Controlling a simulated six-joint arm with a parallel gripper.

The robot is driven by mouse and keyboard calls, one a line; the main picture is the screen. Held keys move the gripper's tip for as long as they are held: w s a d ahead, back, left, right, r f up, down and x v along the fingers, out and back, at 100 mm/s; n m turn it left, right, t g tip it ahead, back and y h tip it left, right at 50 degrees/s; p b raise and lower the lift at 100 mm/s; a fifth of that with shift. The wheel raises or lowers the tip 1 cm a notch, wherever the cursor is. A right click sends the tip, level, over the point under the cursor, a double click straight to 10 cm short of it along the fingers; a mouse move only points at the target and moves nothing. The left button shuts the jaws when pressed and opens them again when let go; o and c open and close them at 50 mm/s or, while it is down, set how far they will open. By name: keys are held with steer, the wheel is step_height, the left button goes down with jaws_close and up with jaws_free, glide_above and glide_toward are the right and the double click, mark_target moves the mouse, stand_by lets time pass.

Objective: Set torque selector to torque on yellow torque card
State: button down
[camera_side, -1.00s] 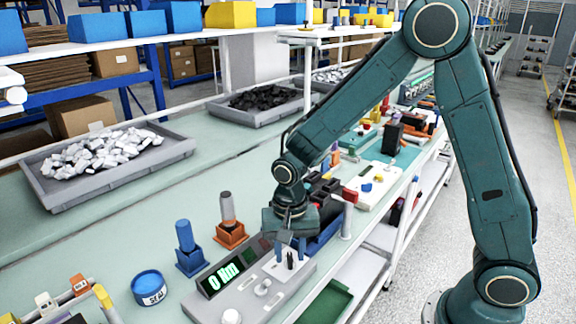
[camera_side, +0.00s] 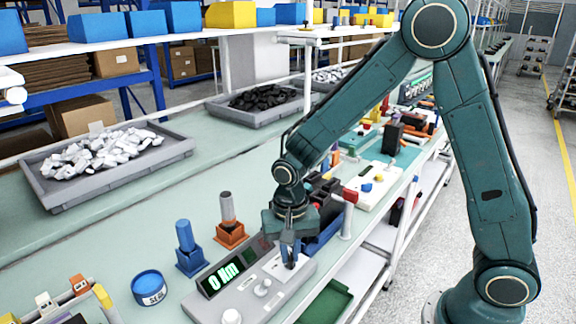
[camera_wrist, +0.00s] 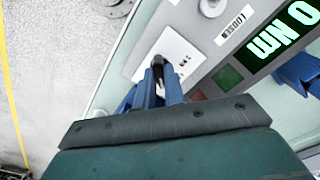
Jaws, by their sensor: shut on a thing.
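The grey tester (camera_side: 209,303) shows a green "0 Nm" display (camera_side: 222,279); the display also shows in the wrist view (camera_wrist: 285,35). A small black knob (camera_wrist: 157,68) stands on the tester's white plate (camera_wrist: 172,48), with small dark marks beside it. It looks like the torque selector, but its setting cannot be read. My gripper (camera_side: 290,262) is down at the white plate, its blue fingers (camera_wrist: 157,84) shut on the black knob. The fingers hide most of the knob. I cannot make out a yellow torque card.
A white round knob (camera_side: 232,316) and smaller knobs (camera_side: 263,287) sit on the tester. A "LOOSEN" label (camera_wrist: 234,25) is beside the plate. A blue holder (camera_side: 190,262) and an orange holder (camera_side: 230,235) stand behind the tester. A green tray (camera_side: 326,303) lies right of it.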

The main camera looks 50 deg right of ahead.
mark_target(290, 256)
steer(key=n, duration=0.4)
steer(key=shift+n, duration=2)
steer(key=c, duration=1.5)
jaws_free()
steer(key=shift+r, duration=0.15)
step_height(290, 256, up, 14)
steer(key=shift+f, duration=0.2)
